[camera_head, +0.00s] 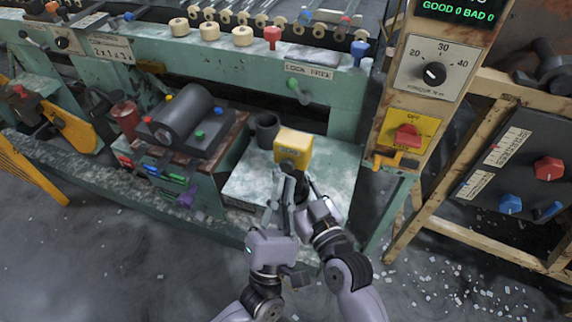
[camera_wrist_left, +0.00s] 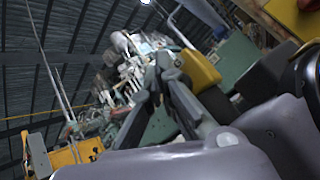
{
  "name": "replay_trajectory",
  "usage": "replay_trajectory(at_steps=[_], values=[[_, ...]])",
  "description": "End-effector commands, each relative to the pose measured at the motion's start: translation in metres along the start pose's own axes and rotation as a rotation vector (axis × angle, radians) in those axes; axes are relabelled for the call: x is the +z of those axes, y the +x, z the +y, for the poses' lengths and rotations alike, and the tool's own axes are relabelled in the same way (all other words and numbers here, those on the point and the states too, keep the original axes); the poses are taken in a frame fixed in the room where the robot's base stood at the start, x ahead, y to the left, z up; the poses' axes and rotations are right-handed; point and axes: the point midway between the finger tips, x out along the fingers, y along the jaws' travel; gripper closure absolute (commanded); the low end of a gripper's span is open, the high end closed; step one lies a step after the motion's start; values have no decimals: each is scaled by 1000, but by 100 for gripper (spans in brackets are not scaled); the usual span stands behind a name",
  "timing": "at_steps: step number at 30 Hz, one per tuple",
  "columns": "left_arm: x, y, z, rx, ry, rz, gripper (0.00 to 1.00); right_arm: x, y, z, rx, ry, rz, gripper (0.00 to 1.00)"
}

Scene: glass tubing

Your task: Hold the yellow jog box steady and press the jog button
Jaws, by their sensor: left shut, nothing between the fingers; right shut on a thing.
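The yellow jog box (camera_head: 294,146) stands on the pale worn bench top, with a dark rounded part at its lower front. My left gripper (camera_head: 287,178) is shut and empty, its tips close to the box's front; I cannot tell whether they touch. In the left wrist view its closed fingertips (camera_wrist_left: 168,64) lie just left of the yellow box (camera_wrist_left: 201,70). My right gripper (camera_head: 308,180) is shut at the box's lower right front and appears to hold the box; its fingertips are partly hidden. The jog button cannot be made out clearly.
A dark cup (camera_head: 267,131) stands left of the box. A dark cylinder on a base (camera_head: 185,115) with coloured knobs lies further left. A beige post with a red switch on a yellow plate (camera_head: 407,136) rises at right. The pale bench top (camera_head: 245,185) has free room at left.

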Motion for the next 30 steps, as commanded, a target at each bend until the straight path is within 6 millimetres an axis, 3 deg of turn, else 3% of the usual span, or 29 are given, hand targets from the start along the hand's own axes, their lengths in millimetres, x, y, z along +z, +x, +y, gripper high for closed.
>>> replay_trajectory(at_steps=[30], values=[[-5,7,-5,0,0,0,100,0,0,0,0,0,0,100]])
